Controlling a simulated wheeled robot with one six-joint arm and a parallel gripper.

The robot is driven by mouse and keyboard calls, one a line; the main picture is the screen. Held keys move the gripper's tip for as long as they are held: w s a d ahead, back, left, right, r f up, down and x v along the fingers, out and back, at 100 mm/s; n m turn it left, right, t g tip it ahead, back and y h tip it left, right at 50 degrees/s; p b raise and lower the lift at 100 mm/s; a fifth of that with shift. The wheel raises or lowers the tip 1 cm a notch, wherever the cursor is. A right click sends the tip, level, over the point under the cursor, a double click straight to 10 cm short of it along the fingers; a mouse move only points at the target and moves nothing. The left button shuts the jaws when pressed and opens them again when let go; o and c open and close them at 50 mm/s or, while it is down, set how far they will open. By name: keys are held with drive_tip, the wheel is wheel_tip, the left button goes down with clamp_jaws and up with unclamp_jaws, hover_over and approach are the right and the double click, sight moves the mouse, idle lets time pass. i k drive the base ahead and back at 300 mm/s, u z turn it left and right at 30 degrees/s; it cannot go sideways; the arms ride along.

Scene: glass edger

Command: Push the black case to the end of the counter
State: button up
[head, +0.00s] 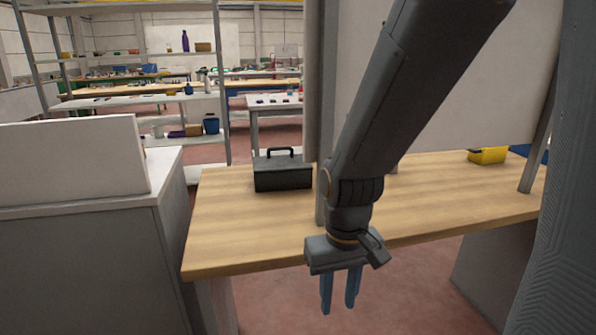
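The black case (283,174) stands upright with its handle up on the wooden counter (230,225), towards the counter's back left. Bare counter lies to its left, up to the left end. My gripper (339,305) hangs pointing down in front of the counter's front edge, to the right of the case and nearer to me. It is apart from the case. Its two blue fingers are spread with a gap between them, and nothing shows in the gap. My arm covers part of the counter right of the case.
A grey post (321,195) rises close to the right of the case. A white panel (460,80) stands above the counter. A yellow box (488,155) sits at the back right. Shelves (135,103) are behind.

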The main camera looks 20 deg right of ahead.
sight(272, 181)
drive_tip(key=z, duration=2.8)
drive_tip(key=k, duration=1)
drive_tip(key=u, duration=1)
drive_tip(key=i, duration=1)
drive_tip(key=u, duration=0.15)
